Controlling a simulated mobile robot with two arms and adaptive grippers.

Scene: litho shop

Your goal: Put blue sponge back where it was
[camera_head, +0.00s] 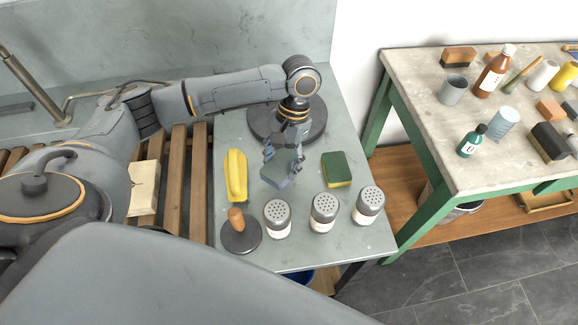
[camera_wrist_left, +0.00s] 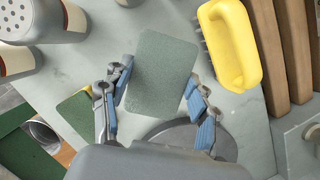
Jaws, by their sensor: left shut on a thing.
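The blue sponge (camera_head: 277,176) is a grey-blue block between the fingers of my left gripper (camera_head: 281,163), over the grey stone worktop (camera_head: 310,245). In the left wrist view the sponge (camera_wrist_left: 160,75) shows its broad flat face, with a blue-padded finger on each side; the left gripper (camera_wrist_left: 157,88) is shut on it. I cannot tell whether the sponge touches the worktop. A yellow brush (camera_head: 236,175) lies to its left and a green-and-yellow sponge (camera_head: 336,169) to its right. My right gripper is not in view.
Several shakers (camera_head: 324,212) and a round black tool with a wooden knob (camera_head: 240,232) line the front. A dark round disc (camera_head: 262,122) lies behind the gripper. Wooden slats (camera_head: 180,190) are at left. A green-framed table (camera_head: 440,165) with bottles stands at right.

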